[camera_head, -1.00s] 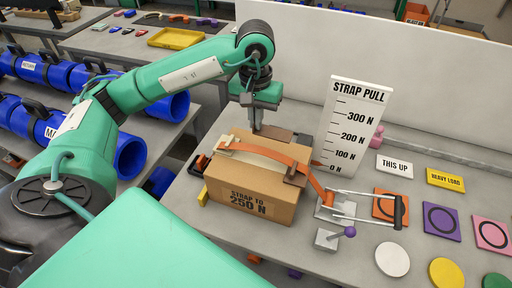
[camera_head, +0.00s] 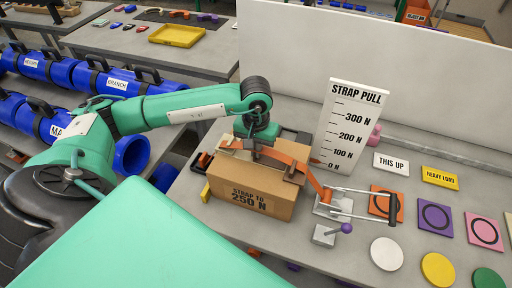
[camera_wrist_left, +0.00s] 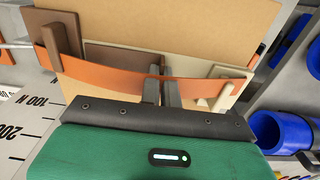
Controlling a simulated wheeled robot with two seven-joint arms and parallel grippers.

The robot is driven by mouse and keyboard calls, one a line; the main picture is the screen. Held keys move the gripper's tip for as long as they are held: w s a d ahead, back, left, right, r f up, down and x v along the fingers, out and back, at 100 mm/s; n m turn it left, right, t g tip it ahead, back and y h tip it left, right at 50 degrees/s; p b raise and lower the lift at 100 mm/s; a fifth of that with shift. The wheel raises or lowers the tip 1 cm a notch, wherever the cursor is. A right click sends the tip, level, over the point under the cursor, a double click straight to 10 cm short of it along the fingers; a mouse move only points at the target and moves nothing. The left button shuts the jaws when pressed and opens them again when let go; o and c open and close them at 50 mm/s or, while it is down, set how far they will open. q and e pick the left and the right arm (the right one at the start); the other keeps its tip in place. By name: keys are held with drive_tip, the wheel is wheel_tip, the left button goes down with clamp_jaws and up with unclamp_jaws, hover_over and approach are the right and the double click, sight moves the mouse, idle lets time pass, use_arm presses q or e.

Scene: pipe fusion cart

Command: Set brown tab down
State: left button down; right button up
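The cardboard box (camera_head: 250,198) stands on the grey table with an orange strap (camera_head: 283,157) across its top. A brown tab (camera_head: 292,172) is at the strap on the box's right edge; it shows upright at the left in the left wrist view (camera_wrist_left: 54,45). A flat brown piece (camera_wrist_left: 120,56) lies beside the strap there; I cannot tell if it joins the tab. My left gripper (camera_wrist_left: 162,88) is down at the strap, its two fingers close together near the brown piece's end. What is between them is unclear. My right gripper is not in view.
A cream corner piece (camera_wrist_left: 228,85) sits at the strap's other side. The strap pull board (camera_head: 350,125) stands behind the box. A metal tensioner with a handle (camera_head: 345,207) is right of the box. Coloured tiles and discs lie further right.

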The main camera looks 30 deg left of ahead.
use_arm(q)
drive_tip(key=shift+f+b, duration=0.2)
drive_tip(key=shift+b, duration=0.1)
drive_tip(key=c, duration=1.6)
unclamp_jaws()
drive_tip(key=shift+c, duration=0.2)
drive_tip(key=shift+r, duration=0.15)
drive_tip(key=shift+r+p, duration=0.2)
drive_tip(key=shift+p, duration=0.25)
wheel_tip(320, 180, up, 12)
drive_tip(key=b, duration=0.4)
drive_tip(key=shift+b, duration=0.3)
drive_tip(key=shift+f, duration=0.2)
